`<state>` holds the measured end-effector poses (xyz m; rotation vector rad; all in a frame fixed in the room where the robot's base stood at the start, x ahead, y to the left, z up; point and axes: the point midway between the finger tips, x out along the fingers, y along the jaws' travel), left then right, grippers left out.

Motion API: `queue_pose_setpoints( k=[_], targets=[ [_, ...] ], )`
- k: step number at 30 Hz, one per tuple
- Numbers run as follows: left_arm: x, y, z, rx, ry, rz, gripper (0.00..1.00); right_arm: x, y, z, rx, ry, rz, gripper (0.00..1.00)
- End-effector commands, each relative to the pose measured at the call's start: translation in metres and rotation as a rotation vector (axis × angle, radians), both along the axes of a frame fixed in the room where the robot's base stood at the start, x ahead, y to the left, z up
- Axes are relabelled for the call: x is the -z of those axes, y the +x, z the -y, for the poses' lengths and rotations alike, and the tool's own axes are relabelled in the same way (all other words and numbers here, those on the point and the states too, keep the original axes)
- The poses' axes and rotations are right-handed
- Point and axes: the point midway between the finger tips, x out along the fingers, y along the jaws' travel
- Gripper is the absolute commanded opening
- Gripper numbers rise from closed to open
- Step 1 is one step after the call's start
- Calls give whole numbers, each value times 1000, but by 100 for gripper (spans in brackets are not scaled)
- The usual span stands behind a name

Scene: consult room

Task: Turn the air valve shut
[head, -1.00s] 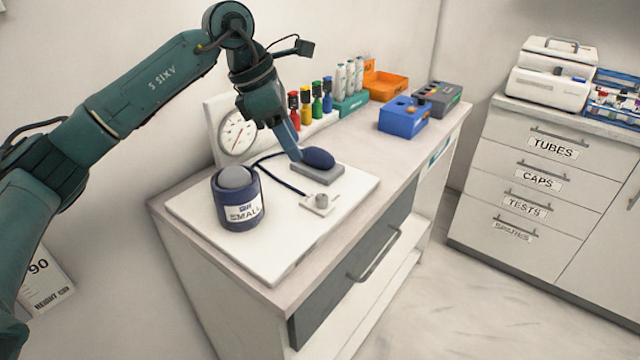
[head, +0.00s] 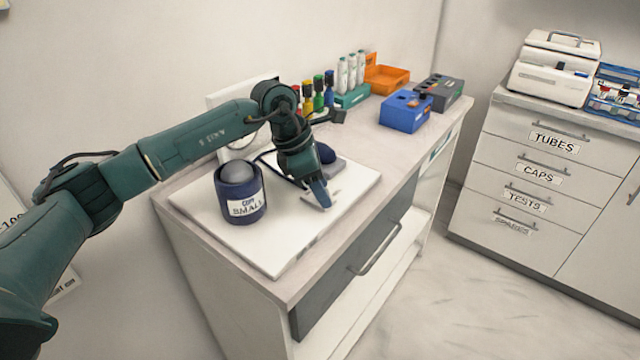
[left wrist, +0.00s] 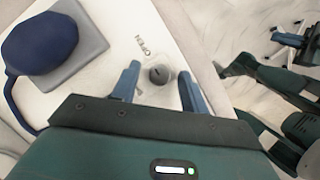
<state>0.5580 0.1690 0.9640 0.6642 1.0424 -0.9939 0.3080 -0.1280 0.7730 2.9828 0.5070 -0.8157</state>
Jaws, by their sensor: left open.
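The air valve is a small grey knob (left wrist: 158,73) on a white plate, with the word OPEN printed beside it in the left wrist view. My left gripper (head: 322,198) is open and points down at the valve. In the left wrist view its two blue fingers (left wrist: 160,80) stand on either side of the knob, with a gap to each. In the head view the gripper hides the knob. The dark blue bulb (left wrist: 40,42) rests on a grey block beside the valve. What looks like my right gripper (left wrist: 222,69) shows small in the left wrist view.
A blue cuff holder (head: 240,195) labelled SMALL stands on the white board (head: 270,245), left of the gripper. A round gauge is mostly hidden behind my arm. Coloured bottles, a blue box (head: 405,112) and an orange tray (head: 388,78) stand farther back.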

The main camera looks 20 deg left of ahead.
Motion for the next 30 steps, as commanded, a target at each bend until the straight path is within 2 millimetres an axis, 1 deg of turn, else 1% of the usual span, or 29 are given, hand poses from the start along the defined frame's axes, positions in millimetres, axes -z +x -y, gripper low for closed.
queue_pose_setpoints(
  k=[5, 21, 30],
  targets=[
    [0, 0, 0, 0, 0, 0, 44, 0, 1, 0, 0, 1, 2, 0],
    [0, 0, 0, -1, 0, 0, 1, -2, 1, 0, 0, 2, 5, 0],
    [0, 0, 0, -33, 1, 0, 0, 0, 1, 0, 1, 3, 5, 0]
  ],
)
